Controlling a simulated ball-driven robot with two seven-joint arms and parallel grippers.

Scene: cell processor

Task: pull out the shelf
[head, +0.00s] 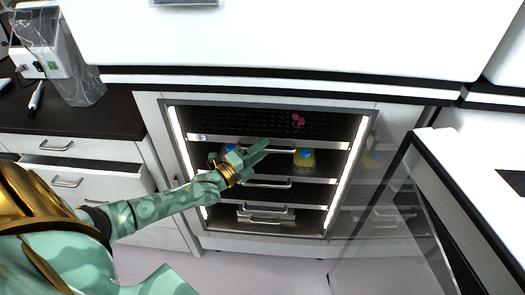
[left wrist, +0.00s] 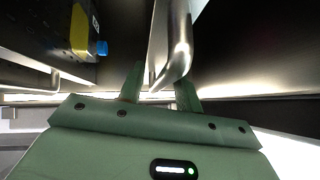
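The open cabinet holds several pull-out shelves. The upper shelf (head: 328,145) and the middle shelf (head: 312,180) have pale front strips, and a bar handle (head: 268,184) shows on the middle one. My left gripper (head: 267,147) reaches into the cabinet opening at the upper shelf's front. In the left wrist view its two fingers (left wrist: 161,90) stand apart, with a curved metal handle (left wrist: 180,52) at and between their tips. Whether they touch it is unclear. My right gripper is not in view.
A yellow bottle with a blue cap (head: 304,159) stands on the middle shelf, right of my gripper. A transparent door (head: 385,240) swings out on the right. An open drawer (head: 85,172) sticks out at the left. The floor (head: 250,272) in front is clear.

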